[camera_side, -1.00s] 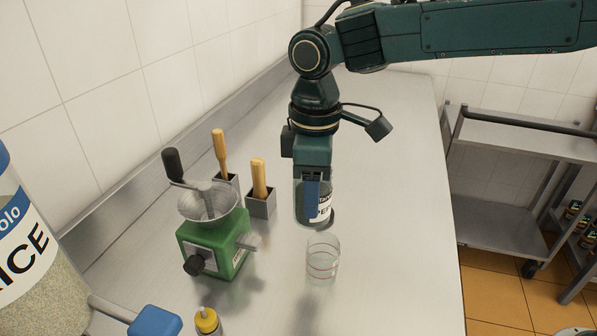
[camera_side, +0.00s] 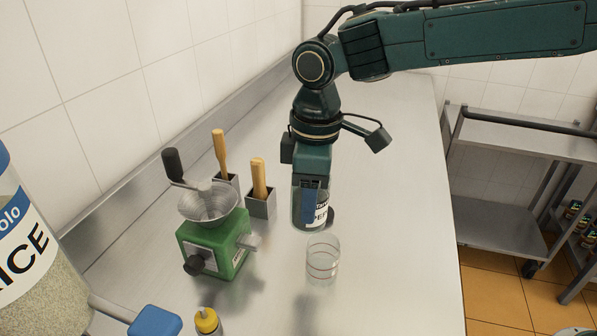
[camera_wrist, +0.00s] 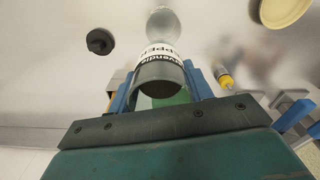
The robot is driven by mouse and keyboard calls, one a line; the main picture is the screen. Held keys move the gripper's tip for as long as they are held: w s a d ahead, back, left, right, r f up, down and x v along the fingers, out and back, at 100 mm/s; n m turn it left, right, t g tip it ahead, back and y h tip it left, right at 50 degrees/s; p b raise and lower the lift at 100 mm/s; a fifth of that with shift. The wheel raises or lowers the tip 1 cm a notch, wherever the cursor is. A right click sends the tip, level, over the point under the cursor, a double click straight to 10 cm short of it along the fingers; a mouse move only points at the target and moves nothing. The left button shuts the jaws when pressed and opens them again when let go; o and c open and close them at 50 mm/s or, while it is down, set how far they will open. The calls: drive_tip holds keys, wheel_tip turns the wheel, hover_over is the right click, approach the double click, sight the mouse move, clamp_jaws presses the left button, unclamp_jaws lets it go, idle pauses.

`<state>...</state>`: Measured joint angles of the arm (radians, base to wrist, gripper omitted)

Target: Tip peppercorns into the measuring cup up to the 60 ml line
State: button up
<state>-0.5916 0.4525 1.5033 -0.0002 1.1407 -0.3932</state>
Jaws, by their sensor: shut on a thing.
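My gripper (camera_side: 309,205) is shut on the pepper jar (camera_side: 321,213), a clear jar with a white and black label. The jar is roughly upright in the side view, behind the measuring cup (camera_side: 322,262) and apart from it. The measuring cup is clear with red lines, stands on the counter and looks empty. In the wrist view the blue fingers grip the jar (camera_wrist: 158,75) at both sides, its dark round end facing the camera. A clear rounded shape beyond the label may be jar or cup; I cannot tell. The peppercorns are not clearly visible.
A green grinder (camera_side: 213,245) with a metal hopper stands left of the cup. Two holders with wooden handles (camera_side: 260,180) are behind it. A yellow-topped bottle (camera_side: 207,322) and a large rice container (camera_side: 35,250) are in front. A dark disc (camera_wrist: 100,41) lies on the counter.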

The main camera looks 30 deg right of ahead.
drive_tip(key=shift+w+a+f+t+y, duration=0.15)
drive_tip(key=shift+f+t+y, duration=0.25)
drive_tip(key=shift+f, duration=0.5)
drive_tip(key=shift+w+a+r+t+y, duration=0.1)
drive_tip(key=shift+w+t+y, duration=0.1)
drive_tip(key=shift+t+y, duration=0.95)
drive_tip(key=shift+w+a+f+t+y, duration=0.15)
drive_tip(key=shift+t+y, duration=0.25)
drive_tip(key=shift+t, duration=0.6)
drive_tip(key=shift+w+d+f+t+y, duration=0.1)
drive_tip(key=shift+t+y, duration=0.25)
drive_tip(key=shift+t, duration=0.6)
drive_tip(key=shift+f+t+y, duration=0.45)
drive_tip(key=shift+t+y, duration=0.35)
drive_tip(key=shift+t, duration=0.4)
drive_tip(key=shift+s+f+t+y, duration=0.1)
drive_tip(key=shift+f+t+y, duration=0.3)
drive_tip(key=shift+t, duration=0.25)
drive_tip(key=shift+s+f+t+y, duration=0.1)
drive_tip(key=shift+f+t+y, duration=0.15)
drive_tip(key=shift+t+y, duration=0.35)
drive_tip(key=shift+s+f+t, duration=0.1)
drive_tip(key=shift+f+t, duration=0.2)
drive_tip(key=shift+t, duration=0.15)
drive_tip(key=shift+r+t+y, duration=0.15)
drive_tip(key=shift+t+y, duration=0.35)
idle(0.6)
